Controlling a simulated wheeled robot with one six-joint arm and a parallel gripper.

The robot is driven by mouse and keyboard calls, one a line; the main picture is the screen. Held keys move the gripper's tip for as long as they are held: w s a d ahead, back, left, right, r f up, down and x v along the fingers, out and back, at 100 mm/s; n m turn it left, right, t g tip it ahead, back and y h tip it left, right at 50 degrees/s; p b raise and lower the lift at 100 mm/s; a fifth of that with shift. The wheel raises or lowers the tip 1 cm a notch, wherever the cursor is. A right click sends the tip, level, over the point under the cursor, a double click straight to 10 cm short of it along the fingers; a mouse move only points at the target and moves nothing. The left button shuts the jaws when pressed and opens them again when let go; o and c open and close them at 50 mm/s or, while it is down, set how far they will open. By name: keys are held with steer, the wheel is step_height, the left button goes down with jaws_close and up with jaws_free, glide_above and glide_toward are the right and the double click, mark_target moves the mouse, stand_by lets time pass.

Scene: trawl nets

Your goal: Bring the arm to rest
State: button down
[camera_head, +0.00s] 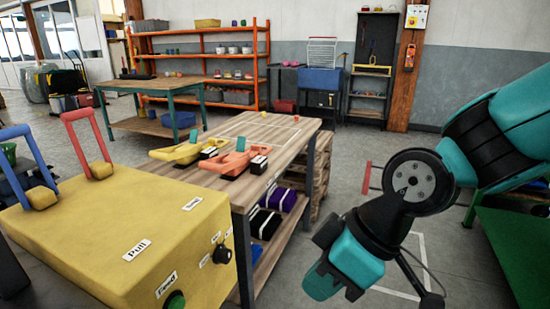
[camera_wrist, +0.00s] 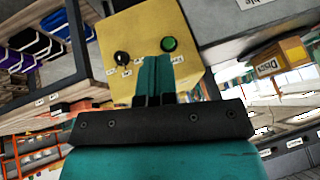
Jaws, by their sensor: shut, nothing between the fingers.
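My gripper shows in the wrist view (camera_wrist: 155,75), with its two teal fingers together and nothing between them. In that view the fingers overlap the yellow control box (camera_wrist: 130,40), which has a black knob and a green button; I cannot tell whether they touch it. In the head view my teal and black arm is folded at the right, and the fingertips cannot be made out there. The yellow box (camera_head: 110,230) stands at the front left, with a red lever (camera_head: 85,140) and a blue lever (camera_head: 28,160) on top.
A wooden workbench (camera_head: 225,190) with yellow and orange tools on top stands in the middle, with rolls on its lower shelf. A green-legged table (camera_head: 160,84) and orange shelving (camera_head: 200,45) are behind. A green structure (camera_head: 515,245) is at the right. Grey floor is open beyond my arm.

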steer(key=s+d+r+m+h, duration=0.2)
steer(key=s+d+r+m, duration=0.3)
steer(key=d, duration=0.4)
step_height(320, 180, up, 15)
steer(key=s+p, duration=0.1)
steer(key=p, duration=1.4)
steer(key=shift+s+m+p, duration=0.3)
steer(key=shift+m+p, duration=0.05)
steer(key=shift+m, duration=0.05)
steer(key=shift+d, duration=0.1)
